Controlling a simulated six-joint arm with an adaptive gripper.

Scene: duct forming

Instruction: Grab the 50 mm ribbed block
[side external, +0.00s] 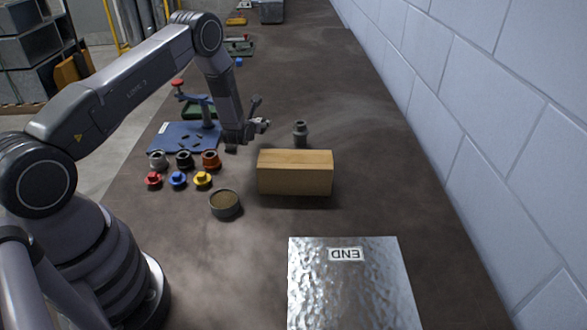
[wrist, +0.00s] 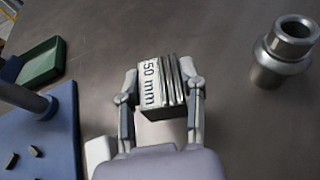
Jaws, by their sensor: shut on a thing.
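The ribbed block (wrist: 160,88) is light grey with dark ribs on its right side and "50 mm" printed on its left part. It sits between the two fingers of my gripper (wrist: 162,90) in the wrist view, and both fingers press on its sides. In the side view my gripper (side external: 247,130) is low over the table, beside the blue board. The block is too small and too covered there to make out, and I cannot tell whether it touches the table.
A metal fitting (side external: 300,133) stands right of my gripper, behind a wooden block (side external: 295,172). A blue board (side external: 184,138) with a post is to the left. Several coloured parts (side external: 178,180) and a round tin (side external: 225,204) are nearer. A metal sheet marked "END" (side external: 350,290) lies in front.

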